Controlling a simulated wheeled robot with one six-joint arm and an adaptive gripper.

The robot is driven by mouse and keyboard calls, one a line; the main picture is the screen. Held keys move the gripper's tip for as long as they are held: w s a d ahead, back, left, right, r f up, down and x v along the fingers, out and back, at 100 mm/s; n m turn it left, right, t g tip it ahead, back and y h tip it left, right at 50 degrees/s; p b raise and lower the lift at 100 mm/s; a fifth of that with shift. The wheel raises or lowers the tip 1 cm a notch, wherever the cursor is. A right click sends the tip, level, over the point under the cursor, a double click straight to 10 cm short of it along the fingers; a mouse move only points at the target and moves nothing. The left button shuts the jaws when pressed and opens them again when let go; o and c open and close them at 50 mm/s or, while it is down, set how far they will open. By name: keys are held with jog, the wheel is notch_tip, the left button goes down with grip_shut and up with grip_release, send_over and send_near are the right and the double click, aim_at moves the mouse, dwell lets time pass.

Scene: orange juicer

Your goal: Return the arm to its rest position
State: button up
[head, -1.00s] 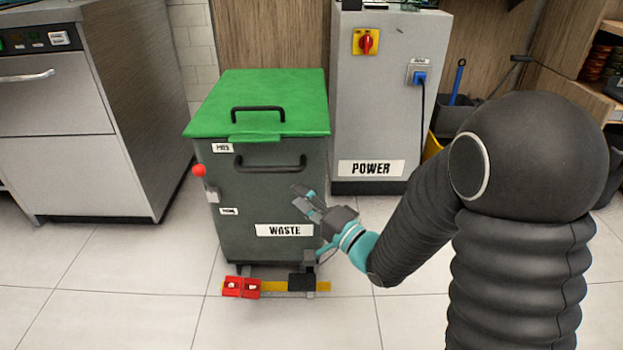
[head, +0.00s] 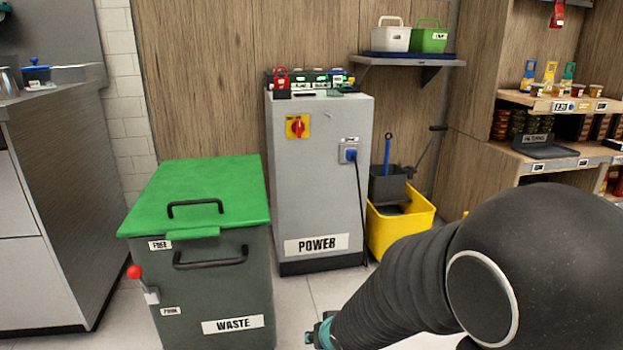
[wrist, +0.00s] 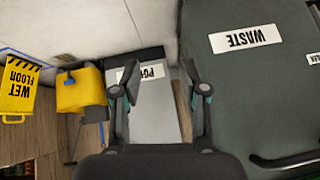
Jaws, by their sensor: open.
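My arm (head: 415,280) reaches in from the lower right of the head view, in a black ribbed sleeve. My gripper is mostly cut off at the bottom edge there; only its teal wrist part shows. In the wrist view my gripper (wrist: 158,92) is open, its two fingers apart with nothing between them. The grey power cabinet shows behind the fingers. The green-lidded waste bin (head: 198,262) stands to the left of my arm, with its lid closed. It also shows in the wrist view (wrist: 225,100), beside the right finger.
The power cabinet (head: 312,200) stands behind the bin. A yellow mop bucket (head: 410,228) is to its right, and shelves (head: 555,155) are at far right. A steel appliance (head: 60,200) is at left. A yellow wet floor sign (wrist: 17,92) shows in the wrist view.

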jog(key=s+d+r+n+g+h+p, duration=0.1)
jog(key=s+d+r+g+h+p, duration=0.25)
jog(key=s+d+r, duration=0.85)
jog(key=s+r+m+t+p, duration=0.1)
jog(key=s+r+p, duration=0.1)
jog(key=s+r, duration=0.2)
jog(key=s+d+r+m+t+p, duration=0.1)
jog(key=s+r, duration=0.3)
jog(key=r, duration=0.6)
jog(key=shift+s+d+r+y+p, duration=0.25)
jog(key=shift+s+r+y+p, duration=0.05)
jog(key=shift+r+y+p, duration=0.15)
jog(key=shift+a, duration=0.1)
